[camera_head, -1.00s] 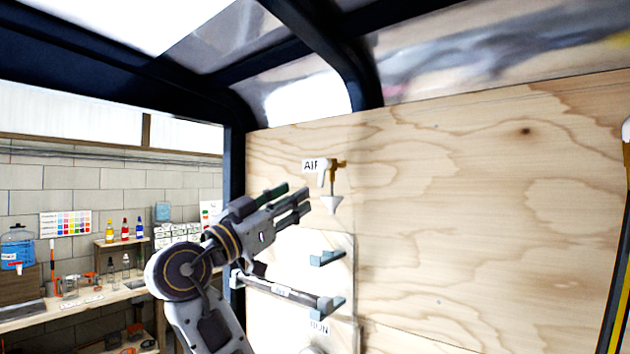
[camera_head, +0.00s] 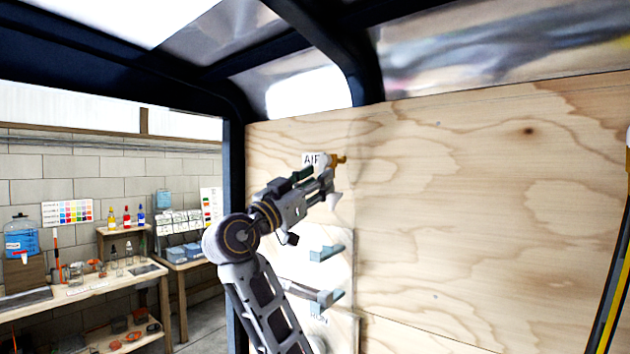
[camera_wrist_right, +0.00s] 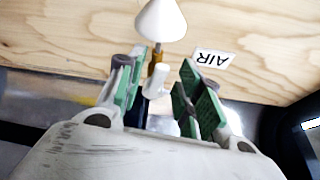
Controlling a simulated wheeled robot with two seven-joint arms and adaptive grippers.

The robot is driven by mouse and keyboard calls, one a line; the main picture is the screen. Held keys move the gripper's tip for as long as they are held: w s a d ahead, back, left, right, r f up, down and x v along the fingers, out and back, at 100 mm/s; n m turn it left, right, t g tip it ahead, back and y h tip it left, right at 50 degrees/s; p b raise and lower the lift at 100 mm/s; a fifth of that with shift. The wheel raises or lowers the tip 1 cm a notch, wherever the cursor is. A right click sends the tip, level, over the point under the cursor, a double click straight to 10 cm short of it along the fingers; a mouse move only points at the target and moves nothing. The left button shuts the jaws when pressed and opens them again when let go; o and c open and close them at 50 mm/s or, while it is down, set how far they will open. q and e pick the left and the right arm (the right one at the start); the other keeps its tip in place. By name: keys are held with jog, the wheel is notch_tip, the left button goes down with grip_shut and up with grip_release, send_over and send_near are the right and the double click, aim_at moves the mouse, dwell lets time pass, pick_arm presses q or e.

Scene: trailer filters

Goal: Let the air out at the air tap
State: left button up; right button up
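The brass air tap (camera_head: 341,159) sits high on the plywood wall beside an AIR label (camera_head: 309,159). The tap also shows in the right wrist view (camera_wrist_right: 157,57), with its white lever (camera_wrist_right: 155,81) between my finger pads. A white cone (camera_head: 334,201) hangs below the tap, and it shows at the top of the wrist view (camera_wrist_right: 160,20). My right gripper (camera_head: 322,182) is at the tap and partly hides it and the lever. Its green-padded fingers (camera_wrist_right: 163,85) are open, one on each side of the lever, with gaps visible. My left gripper is not in view.
Blue-grey brackets (camera_head: 326,253) stick out from a pale panel below the tap. A dark frame post (camera_head: 234,200) stands left of the plywood wall (camera_head: 470,220). A workbench (camera_head: 90,288) with bottles and tools is farther left. The plywood right of the tap is clear.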

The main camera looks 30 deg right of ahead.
grip_shut()
dwell(0.5)
